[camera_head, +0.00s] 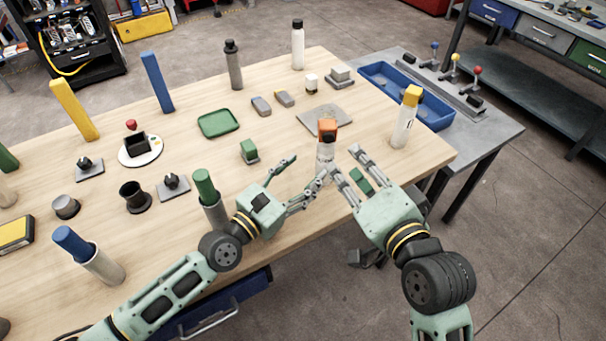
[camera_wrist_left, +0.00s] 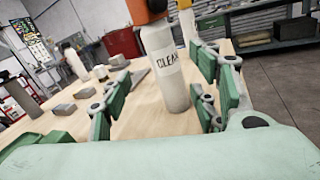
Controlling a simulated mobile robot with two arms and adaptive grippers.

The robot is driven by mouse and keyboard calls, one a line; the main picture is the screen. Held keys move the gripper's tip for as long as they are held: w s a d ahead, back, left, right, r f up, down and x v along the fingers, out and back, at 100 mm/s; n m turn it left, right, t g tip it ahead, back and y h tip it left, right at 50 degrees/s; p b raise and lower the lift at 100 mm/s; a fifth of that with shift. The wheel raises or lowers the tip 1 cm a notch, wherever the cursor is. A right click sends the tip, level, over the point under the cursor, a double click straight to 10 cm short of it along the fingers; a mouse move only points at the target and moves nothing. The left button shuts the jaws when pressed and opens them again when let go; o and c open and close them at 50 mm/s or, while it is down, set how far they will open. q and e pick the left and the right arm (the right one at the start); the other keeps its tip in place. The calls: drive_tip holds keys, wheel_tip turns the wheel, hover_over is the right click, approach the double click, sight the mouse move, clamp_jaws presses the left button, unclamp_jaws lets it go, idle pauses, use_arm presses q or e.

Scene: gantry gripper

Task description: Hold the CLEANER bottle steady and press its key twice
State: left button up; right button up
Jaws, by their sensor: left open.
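The CLEANER bottle (camera_head: 326,152) is white with an orange top and stands upright near the table's front edge. In the left wrist view the bottle (camera_wrist_left: 168,72) shows part of its label, "CLEA", and its orange top is cut off by the upper edge. My left gripper (camera_head: 309,166) is open just left of the bottle. In the wrist view the bottle appears between its spread fingers; contact cannot be told. My right gripper (camera_head: 346,163) is open just right of the bottle, its fingers spread toward it. The bottle's lower part is partly hidden by fingers.
A yellow-topped white bottle (camera_head: 404,120) stands right of my right gripper. A green-topped grey cylinder (camera_head: 206,187) stands close to my left forearm. A blue tray (camera_head: 372,72) is at the back right.

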sight(319, 162)
use_arm(q)
drive_tip(key=shift+w+d+f+n+g, duration=0.2)
drive_tip(key=shift+d+f+n+g, duration=0.1)
drive_tip(key=shift+n, duration=0.5)
drive_tip(key=shift+w+d, duration=0.2)
drive_tip(key=shift+w, duration=0.05)
drive_tip(key=x, duration=0.7)
clamp_jaws()
use_arm(e)
clamp_jaws()
idle(0.5)
idle(0.5)
